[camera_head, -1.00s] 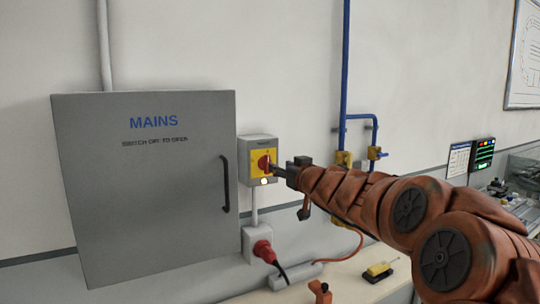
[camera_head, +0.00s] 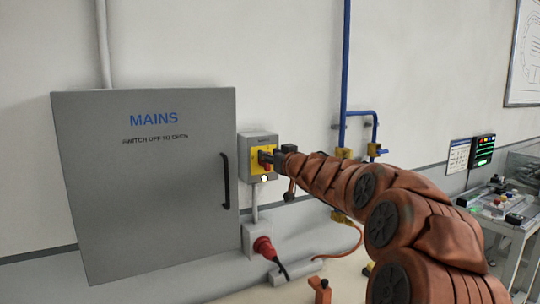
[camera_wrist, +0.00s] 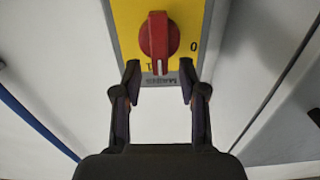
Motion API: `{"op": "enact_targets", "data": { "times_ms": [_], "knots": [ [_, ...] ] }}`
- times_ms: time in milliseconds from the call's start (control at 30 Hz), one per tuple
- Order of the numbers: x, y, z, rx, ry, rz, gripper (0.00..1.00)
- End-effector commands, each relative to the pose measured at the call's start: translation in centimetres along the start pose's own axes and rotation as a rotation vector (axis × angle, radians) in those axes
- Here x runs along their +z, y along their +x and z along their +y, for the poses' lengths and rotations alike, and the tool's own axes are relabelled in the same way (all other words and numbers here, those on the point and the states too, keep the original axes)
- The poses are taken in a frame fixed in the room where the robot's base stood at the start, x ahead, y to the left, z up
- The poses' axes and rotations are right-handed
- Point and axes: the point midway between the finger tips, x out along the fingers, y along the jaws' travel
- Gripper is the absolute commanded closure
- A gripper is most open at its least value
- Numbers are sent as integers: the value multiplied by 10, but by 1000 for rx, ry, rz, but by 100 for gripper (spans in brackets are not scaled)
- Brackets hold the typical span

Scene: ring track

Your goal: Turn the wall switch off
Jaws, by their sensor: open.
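The wall switch is a grey box (camera_head: 258,138) with a yellow plate and a red rotary knob (camera_head: 268,166), right of the MAINS cabinet. In the wrist view the red knob (camera_wrist: 158,38) stands on the yellow plate (camera_wrist: 190,12). Its white line points down the picture, near the mark that looks like "I"; the "0" is to the right. My gripper (camera_head: 273,157) is at the knob's front and partly hides it. In the wrist view my gripper (camera_wrist: 159,75) is open and empty, its fingertips apart, just short of the knob.
The grey MAINS cabinet (camera_head: 150,200) with a black handle (camera_head: 226,181) stands close at left. A red plug (camera_head: 264,247) sits in a socket below the switch. Blue pipes (camera_head: 345,70) run up the wall at right. A small white light (camera_head: 264,178) shows under the knob.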

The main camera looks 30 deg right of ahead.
Motion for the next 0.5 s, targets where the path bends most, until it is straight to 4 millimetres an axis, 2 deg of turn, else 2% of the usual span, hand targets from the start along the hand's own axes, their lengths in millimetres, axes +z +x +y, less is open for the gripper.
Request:
{"op": "enact_targets", "data": {
  "times_ms": [333,500],
  "knots": [
    [0,2,0,0,0,0,58],
    [0,2,0,0,0,0,76]
  ]
}}
